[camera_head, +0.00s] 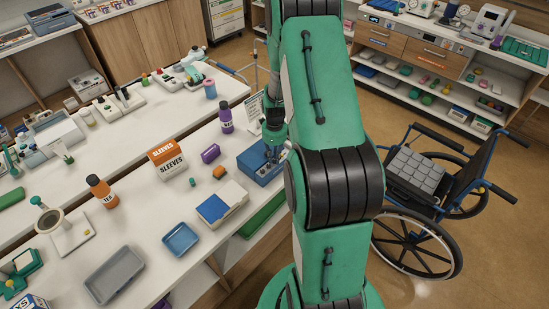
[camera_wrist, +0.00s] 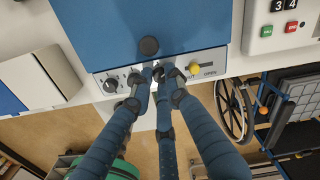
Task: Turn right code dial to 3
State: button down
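A blue box (camera_head: 262,160) stands near the right end of the white counter. In the wrist view, its blue top (camera_wrist: 180,22) and pale front panel show. The panel has a left dark dial (camera_wrist: 110,84), a middle dark dial (camera_wrist: 134,79) and a yellow knob (camera_wrist: 194,68) beside the word OPEN. My gripper (camera_wrist: 160,76) has its fingertips at the panel, around the place of the right dial, between the middle dial and the yellow knob. The fingers mostly hide that dial, and its setting cannot be read. Whether the fingertips press on it cannot be told.
A white-and-blue box (camera_head: 222,203), a purple bottle (camera_head: 226,117) and an orange SLEEVES box (camera_head: 168,158) stand near the blue box. A keypad with green and red buttons (camera_wrist: 291,27) lies to the right. A wheelchair (camera_head: 430,200) stands on the floor beyond my arm.

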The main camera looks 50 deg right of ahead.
jog(key=shift+m, duration=2.3)
jog(key=c, duration=1.9)
grip_release()
jog(key=shift+c, duration=0.2)
jog(key=shift+n, duration=0.4)
